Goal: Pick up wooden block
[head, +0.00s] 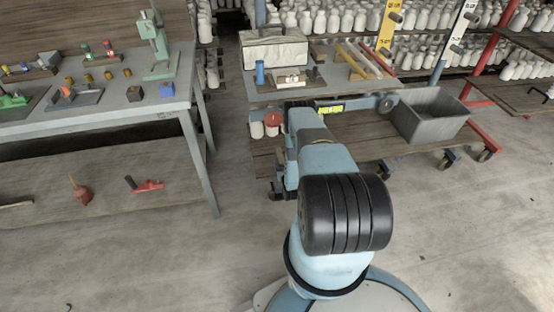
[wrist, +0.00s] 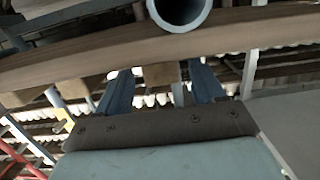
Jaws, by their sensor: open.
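A small brown piece (head: 318,53) that may be the wooden block lies on the grey top of the cart (head: 330,92) in the head view, just right of the white case. I cannot tell for sure that it is the block. In the wrist view my gripper (wrist: 160,69) shows two blue fingers set apart, with nothing clearly held. A square brown wooden piece (wrist: 160,75) shows in the gap between them, seemingly beyond the fingers; I cannot tell if it is the block. In the head view my arm reaches to the cart's front, and I cannot make out the gripper there.
A workbench (head: 100,118) is at left. In the wrist view a wooden beam (wrist: 90,60) crosses close above the fingers.

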